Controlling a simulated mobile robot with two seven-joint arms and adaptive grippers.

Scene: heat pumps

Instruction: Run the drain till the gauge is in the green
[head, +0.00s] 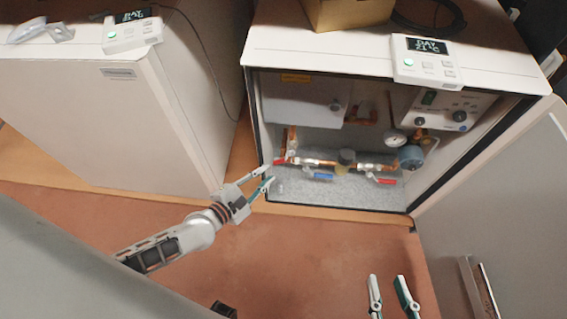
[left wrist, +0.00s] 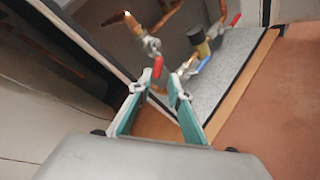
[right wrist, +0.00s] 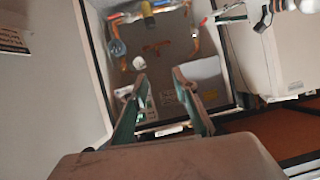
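The pressure gauge (head: 395,140) is a small white dial in the open heat pump's right half; its needle and colours are too small to read. Copper pipework below carries a left red lever (head: 281,161), a blue lever (head: 323,177) and a right red lever (head: 382,180). Which is the drain, I cannot tell. My left gripper (head: 268,174) is open at the cabinet's lower left; in the left wrist view a red lever (left wrist: 158,67) shows just beyond its fingertips. My right gripper (head: 390,280) is open and empty, low in front of the cabinet. The gauge also shows in the right wrist view (right wrist: 139,62).
A thermostat unit (head: 424,62) and a cardboard box (head: 345,12) sit on the cabinet top. A control panel (head: 448,108) is inside at right. A second, closed cabinet (head: 120,120) stands left. A removed or open panel (head: 500,215) stands at right. The reddish floor between is clear.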

